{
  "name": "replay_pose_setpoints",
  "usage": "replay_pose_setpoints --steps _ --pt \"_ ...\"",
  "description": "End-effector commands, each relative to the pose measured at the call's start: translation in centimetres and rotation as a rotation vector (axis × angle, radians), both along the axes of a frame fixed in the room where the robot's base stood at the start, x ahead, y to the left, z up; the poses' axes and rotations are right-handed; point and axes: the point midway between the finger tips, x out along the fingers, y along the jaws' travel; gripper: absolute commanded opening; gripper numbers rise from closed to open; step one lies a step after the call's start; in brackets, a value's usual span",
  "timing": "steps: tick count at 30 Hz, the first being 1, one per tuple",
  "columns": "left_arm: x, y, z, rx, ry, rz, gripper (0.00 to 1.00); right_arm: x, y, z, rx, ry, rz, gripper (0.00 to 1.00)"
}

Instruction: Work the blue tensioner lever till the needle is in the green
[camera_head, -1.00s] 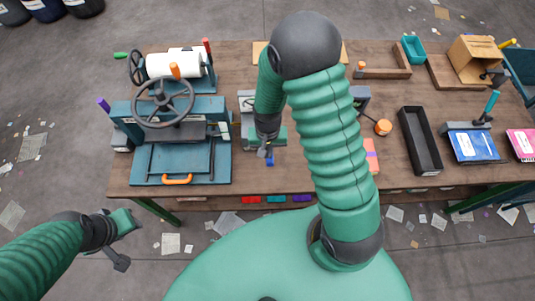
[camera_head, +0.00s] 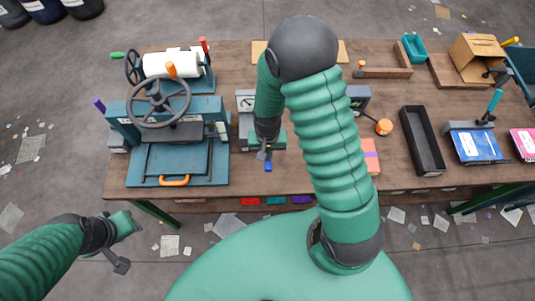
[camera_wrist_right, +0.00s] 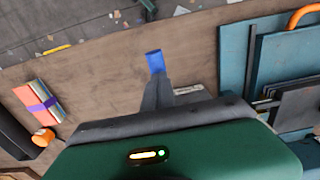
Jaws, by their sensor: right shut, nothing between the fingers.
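The blue lever tip (camera_head: 268,167) shows near the front edge of the workbench, just below my right gripper (camera_head: 265,154). In the right wrist view the blue tip (camera_wrist_right: 155,62) shows right at the ends of my right gripper's fingers (camera_wrist_right: 158,92). The fingers are together with nothing between them; whether they touch the lever I cannot tell. The rest of the lever is hidden behind the gripper. A grey unit (camera_head: 245,101) stands behind, partly covered by my right arm; no needle or green zone can be read. My left gripper (camera_head: 129,245) is open and empty, off the bench.
A teal press with a handwheel (camera_head: 158,103) stands to the left, its orange handle (camera_head: 174,180) at the front. An orange knob (camera_head: 384,127), a banded block (camera_head: 371,156) and a black tray (camera_head: 421,140) lie to the right.

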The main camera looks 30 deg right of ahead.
Motion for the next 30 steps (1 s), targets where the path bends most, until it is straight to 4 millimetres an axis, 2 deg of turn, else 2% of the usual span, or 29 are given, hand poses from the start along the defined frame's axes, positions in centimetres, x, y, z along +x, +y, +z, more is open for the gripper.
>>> replay_pose_setpoints --steps 30 --pt "0.0 0.0 -2.0 0.000 0.000 0.000 0.36 0.1 -0.1 -2.7 -0.001 -0.002 -0.001 0.00"
